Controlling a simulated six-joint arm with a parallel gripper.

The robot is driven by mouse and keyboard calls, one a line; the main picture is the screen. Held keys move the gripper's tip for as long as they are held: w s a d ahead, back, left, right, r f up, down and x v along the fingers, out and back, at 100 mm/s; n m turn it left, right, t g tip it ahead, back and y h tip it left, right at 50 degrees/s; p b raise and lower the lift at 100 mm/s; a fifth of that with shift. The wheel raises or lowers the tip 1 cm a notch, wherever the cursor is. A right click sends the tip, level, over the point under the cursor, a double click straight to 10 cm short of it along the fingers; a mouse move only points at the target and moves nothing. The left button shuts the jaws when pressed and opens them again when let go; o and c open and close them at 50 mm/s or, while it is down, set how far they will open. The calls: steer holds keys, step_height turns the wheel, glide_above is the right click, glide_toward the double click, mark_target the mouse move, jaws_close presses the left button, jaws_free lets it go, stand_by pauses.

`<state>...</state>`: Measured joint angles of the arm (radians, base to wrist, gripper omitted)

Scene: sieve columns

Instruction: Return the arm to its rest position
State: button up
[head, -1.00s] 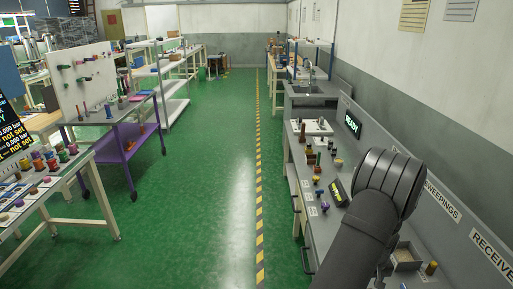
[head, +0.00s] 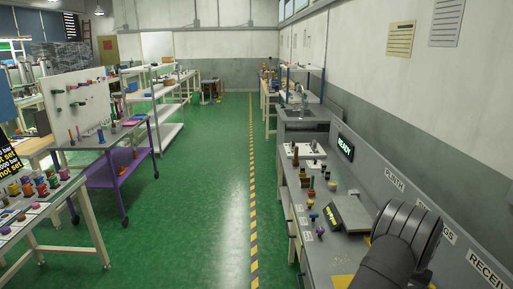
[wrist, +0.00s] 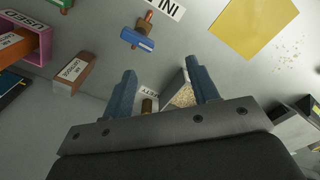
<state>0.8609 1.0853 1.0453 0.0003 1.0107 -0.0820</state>
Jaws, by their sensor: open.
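My gripper (wrist: 161,85) shows in the wrist view with its two blue-grey fingers apart and nothing held between them. It is above a grey bench surface (wrist: 205,50). Past the fingertips, a small tray of pale grains (wrist: 181,97) is partly hidden by the right finger. In the head view my dark arm shows at the lower right, over the right-hand bench (head: 318,262); the gripper itself is out of that view.
In the wrist view, a blue cylinder with a brown peg (wrist: 137,38), a brown block (wrist: 73,73), a pink-edged box (wrist: 44,38) and a yellow sheet (wrist: 250,28) lie around. Pale crumbs (wrist: 288,55) are scattered at right. The green aisle (head: 200,190) is clear.

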steer(key=s+d+r+m, duration=0.1)
steer(key=s+d+m, duration=0.1)
steer(key=d+m, duration=0.9)
steer(key=f, duration=0.3)
steer(key=d+f+n, duration=0.1)
steer(key=f, duration=0.2)
steer(key=f+n, duration=0.1)
steer(key=f, duration=0.2)
steer(key=shift+d+f, duration=0.4)
stand_by(1.3)
